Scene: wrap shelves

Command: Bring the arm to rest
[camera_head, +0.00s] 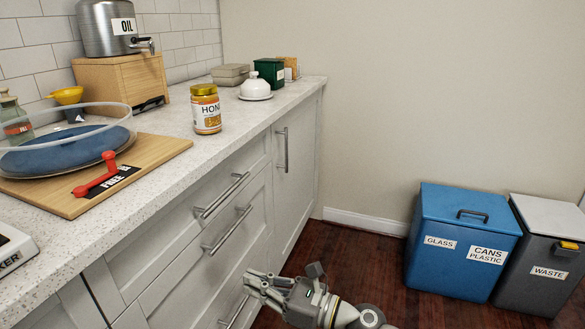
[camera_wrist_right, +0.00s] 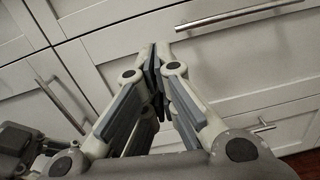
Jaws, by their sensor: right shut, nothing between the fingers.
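My right gripper (camera_head: 252,281) is low in front of the white drawers (camera_head: 215,230), below the countertop, near the bottom of the head view. In the right wrist view its fingers (camera_wrist_right: 157,62) meet at the tips, shut with nothing between them. Behind the fingertips are the pale drawer fronts (camera_wrist_right: 250,60) and a metal bar handle (camera_wrist_right: 240,14). I cannot tell from these views whether the fingertips touch the drawer front.
The countertop (camera_head: 190,128) holds a honey jar (camera_head: 206,110), a wooden board (camera_head: 150,157) with a blue plate (camera_head: 65,148), and an oil dispenser (camera_head: 107,28). Drawer handles (camera_head: 221,195) stick out near my arm. A blue bin (camera_head: 463,240) and a grey bin (camera_head: 540,265) stand right; dark floor (camera_head: 350,262) lies between.

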